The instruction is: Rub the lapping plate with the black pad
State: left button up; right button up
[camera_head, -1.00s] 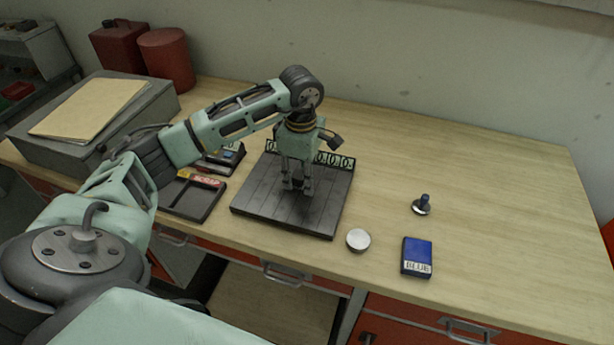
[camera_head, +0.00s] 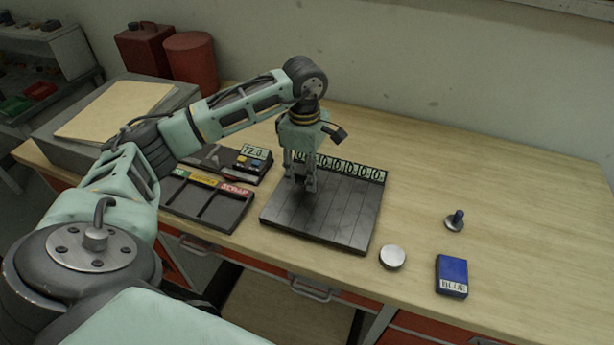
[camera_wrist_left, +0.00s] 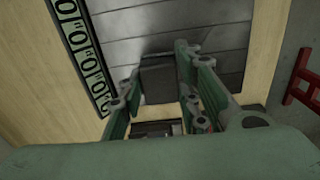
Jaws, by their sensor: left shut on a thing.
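The lapping plate (camera_head: 340,220) is a dark grey, grooved square plate lying flat on the bench. It also fills the upper part of the left wrist view (camera_wrist_left: 215,50). My left gripper (camera_head: 303,187) points down over the plate's left part, towards the back. Its fingers are closed on the black pad (camera_wrist_left: 158,80), a small dark block that shows between them in the wrist view. The pad is low over the plate; I cannot tell whether it touches. In the head view the fingers mostly hide it. My right gripper is out of view.
A row of number tags (camera_head: 345,168) runs along the plate's back edge. A labelled tray (camera_head: 205,205) and a device with a display (camera_head: 250,162) stand left. The back right bench is clear.

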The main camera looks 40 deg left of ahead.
pick_arm(q)
jog(key=r, duration=0.1)
jog(key=d+r+p, duration=0.1)
jog(key=shift+r, duration=0.4)
jog(key=shift+a+r+p, duration=0.15)
jog(key=shift+r+p, duration=0.25)
jog(key=shift+r, duration=0.15)
jog(key=shift+a+r+p, duration=0.15)
jog(key=shift+r+p, duration=0.25)
jog(key=shift+r, duration=0.45)
jog(key=shift+d, duration=0.15)
